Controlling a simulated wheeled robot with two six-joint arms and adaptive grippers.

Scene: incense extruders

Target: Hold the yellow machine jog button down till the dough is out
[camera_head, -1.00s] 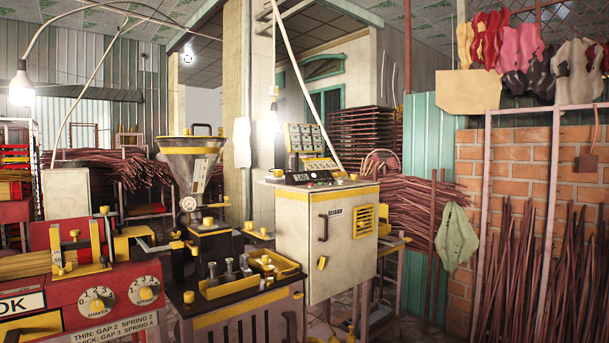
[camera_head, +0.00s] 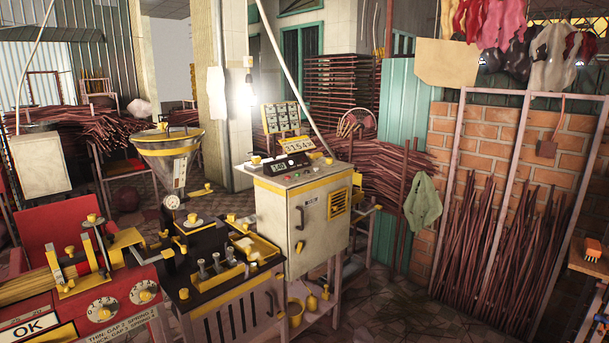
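A machine with a grey, yellow-rimmed hopper (camera_head: 168,155) stands left of centre, above a dark bench top with yellow trim. A round gauge (camera_head: 172,202) sits below the hopper. Next to it stands a pale control cabinet (camera_head: 297,222) with a yellow edge. Its sloping top panel (camera_head: 303,177) has a small display and several small buttons, too small to tell which is the jog button. I cannot make out any dough. Neither of my grippers is in view.
A red machine (camera_head: 95,310) with dials and an "OK" label fills the lower left. Incense stick bundles (camera_head: 500,250) lean on a brick wall at right. A wooden table (camera_head: 590,262) with a brush (camera_head: 593,248) is at the right edge. Open floor (camera_head: 385,310) lies right of the cabinet.

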